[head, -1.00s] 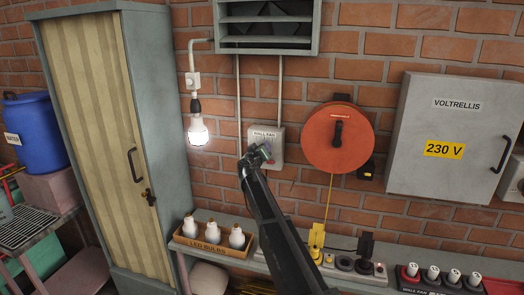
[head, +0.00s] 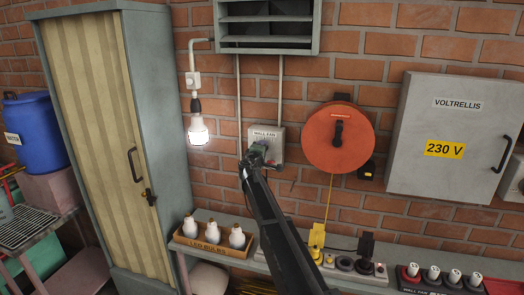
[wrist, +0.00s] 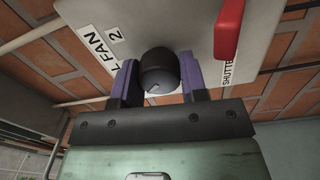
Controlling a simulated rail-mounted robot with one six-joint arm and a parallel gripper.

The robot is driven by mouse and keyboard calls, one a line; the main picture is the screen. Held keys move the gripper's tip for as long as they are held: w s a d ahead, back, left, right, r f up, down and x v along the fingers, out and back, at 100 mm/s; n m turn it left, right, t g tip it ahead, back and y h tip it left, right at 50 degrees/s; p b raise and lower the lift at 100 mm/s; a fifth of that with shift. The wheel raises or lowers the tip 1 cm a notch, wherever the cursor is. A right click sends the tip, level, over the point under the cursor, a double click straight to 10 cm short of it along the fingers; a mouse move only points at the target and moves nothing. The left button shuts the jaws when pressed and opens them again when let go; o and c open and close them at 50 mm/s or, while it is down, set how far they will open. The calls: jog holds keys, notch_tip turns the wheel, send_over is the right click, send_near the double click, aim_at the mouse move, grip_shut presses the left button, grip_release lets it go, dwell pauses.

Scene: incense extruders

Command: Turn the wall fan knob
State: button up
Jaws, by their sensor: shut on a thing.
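The grey wall fan box (head: 279,153) is on the brick wall, between the lit bulb and the orange reel. In the wrist view its panel (wrist: 195,35) bears a FAN label, a "2" mark and a SHUTTER label. A dark round knob (wrist: 158,70) sits between the two purple fingers of my gripper (wrist: 158,82), which is shut on it. In the head view my gripper (head: 261,152) reaches the box front from below and hides the knob. A red lever (wrist: 229,28) stands on the panel, right of the knob.
A louvred vent (head: 267,25) is above the box. A lit bulb (head: 198,131) hangs to its left and an orange reel (head: 337,137) is to its right. The bench below holds a box of LED bulbs (head: 213,246), a yellow plug (head: 316,238) and sockets.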

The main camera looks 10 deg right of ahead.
jog(key=shift+n, duration=0.6)
jog(key=o, duration=0.9)
jog(key=shift+s, duration=0.1)
jog(key=v, duration=1)
jog(key=shift+s+a, duration=0.15)
jog(key=shift+s, duration=0.15)
